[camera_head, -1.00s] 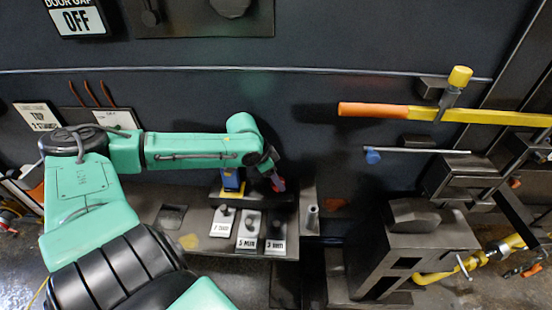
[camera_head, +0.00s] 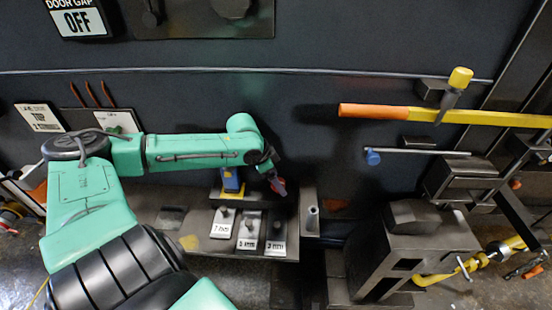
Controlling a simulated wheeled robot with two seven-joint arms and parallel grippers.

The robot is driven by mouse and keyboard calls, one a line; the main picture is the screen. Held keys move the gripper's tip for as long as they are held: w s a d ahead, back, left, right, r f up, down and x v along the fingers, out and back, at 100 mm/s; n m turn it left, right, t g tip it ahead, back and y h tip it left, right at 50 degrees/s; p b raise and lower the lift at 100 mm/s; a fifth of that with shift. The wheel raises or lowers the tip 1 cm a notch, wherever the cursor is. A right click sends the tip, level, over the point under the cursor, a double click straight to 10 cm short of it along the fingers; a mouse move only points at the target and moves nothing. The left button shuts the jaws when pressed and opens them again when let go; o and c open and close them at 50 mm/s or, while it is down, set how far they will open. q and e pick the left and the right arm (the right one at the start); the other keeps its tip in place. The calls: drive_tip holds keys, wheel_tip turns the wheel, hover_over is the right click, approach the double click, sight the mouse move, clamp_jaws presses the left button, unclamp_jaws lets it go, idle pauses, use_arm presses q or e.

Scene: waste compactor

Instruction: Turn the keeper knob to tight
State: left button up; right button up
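No label marks the keeper knob, so I cannot tell which part it is. One candidate is a small blue knob (camera_head: 373,157) at the left end of a thin rod, right of centre. Another is a yellow cap (camera_head: 460,77) on a post above the long orange-and-yellow bar (camera_head: 440,115). My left gripper (camera_head: 277,183) hangs over the grey ledge, left of and below the blue knob and clear of it. It is small and seen edge-on, with a reddish-purple tip. I cannot tell whether it is open or shut. My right gripper is out of view.
Blocks labelled 7 mm (camera_head: 223,222), 5 mm (camera_head: 249,230) and 3 mm (camera_head: 276,236) sit on the ledge below my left gripper. A blue block (camera_head: 231,179) stands beside the gripper. A DOOR GAP sign (camera_head: 77,20) reads OFF. Dark metal housings (camera_head: 420,240) crowd the right.

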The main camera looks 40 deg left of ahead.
use_arm(q)
drive_tip(key=p+v, duration=0.8)
drive_tip(key=v, duration=0.6)
drive_tip(key=shift+s+r, duration=0.25)
drive_tip(key=shift+a, duration=0.1)
